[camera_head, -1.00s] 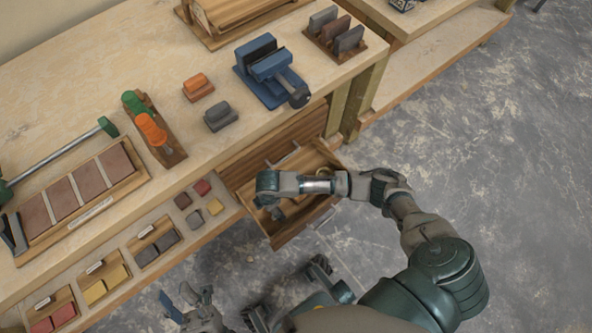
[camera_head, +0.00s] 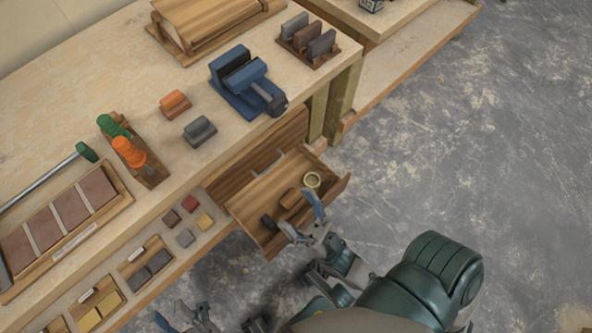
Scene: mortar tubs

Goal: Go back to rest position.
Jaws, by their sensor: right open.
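My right gripper (camera_head: 305,218) is open, with its two blue-padded fingers spread apart. In the picture it overlaps the front part of the open wooden drawer (camera_head: 262,190); I cannot tell its exact height over it. No object shows between its fingers. My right arm's dark green upper part fills the lower right of the view. My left gripper (camera_head: 176,316) is at the bottom edge, below the bench front and partly cut off. I cannot tell clearly how its jaws stand.
Open concrete floor (camera_head: 450,150) lies to the right.

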